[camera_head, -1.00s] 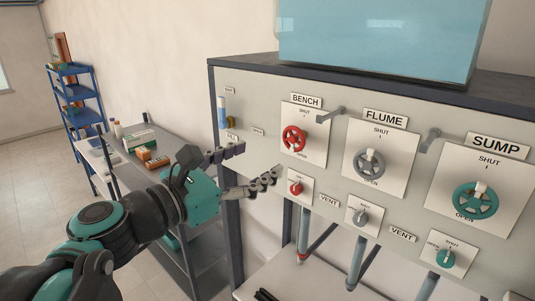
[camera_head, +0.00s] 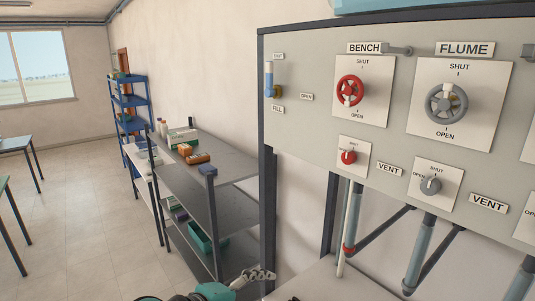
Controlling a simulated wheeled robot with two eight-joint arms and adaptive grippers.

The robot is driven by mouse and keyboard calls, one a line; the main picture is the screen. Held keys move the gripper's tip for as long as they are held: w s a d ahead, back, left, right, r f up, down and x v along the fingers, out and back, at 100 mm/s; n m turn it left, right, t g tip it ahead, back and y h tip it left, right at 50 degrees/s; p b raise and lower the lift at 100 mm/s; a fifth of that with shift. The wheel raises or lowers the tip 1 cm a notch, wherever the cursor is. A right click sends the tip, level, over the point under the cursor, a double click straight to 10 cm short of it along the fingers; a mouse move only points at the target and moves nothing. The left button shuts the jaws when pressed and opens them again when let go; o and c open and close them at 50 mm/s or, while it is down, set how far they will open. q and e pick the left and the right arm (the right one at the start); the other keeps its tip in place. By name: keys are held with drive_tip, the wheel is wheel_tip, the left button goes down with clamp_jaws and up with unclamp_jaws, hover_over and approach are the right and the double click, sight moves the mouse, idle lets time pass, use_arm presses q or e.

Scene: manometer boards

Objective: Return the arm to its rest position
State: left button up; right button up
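My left gripper (camera_head: 254,276) is low at the bottom edge of the view, below and left of the panel. It touches no valve, and one pale jointed finger shows; how far apart the fingers are is not clear. Teal parts of my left arm show beside it, and the rest is cut off by the frame. My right gripper cannot be made out. The manometer board (camera_head: 310,130) carries the red BENCH handwheel (camera_head: 350,91), the grey FLUME handwheel (camera_head: 446,103), a small red vent knob (camera_head: 348,157) and a small grey vent knob (camera_head: 430,185).
A grey shelf cart (camera_head: 225,170) with boxes stands left of the board, close above my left gripper. A blue rack (camera_head: 130,105) is farther back. Tables (camera_head: 15,144) stand at far left, with open floor (camera_head: 90,200) between. Pipes (camera_head: 420,250) hang under the board.

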use_arm(q)
drive_tip(key=s+a+f+m+y+b, duration=0.2)
drive_tip(key=a+f+b, duration=0.3)
drive_tip(key=f, duration=0.7)
drive_tip(key=s+a+f+m+g+y+b, duration=0.1)
drive_tip(key=a+f+m+b, duration=0.4)
drive_tip(key=f, duration=0.6)
drive_tip(key=s+a+f+m+y+b, duration=0.3)
drive_tip(key=a+f+m+y+b, duration=0.1)
drive_tip(key=f, duration=0.8)
drive_tip(key=shift+a+f+y+b, duration=0.35)
drive_tip(key=shift+a+y+b, duration=0.3)
drive_tip(key=shift+a, duration=0.6)
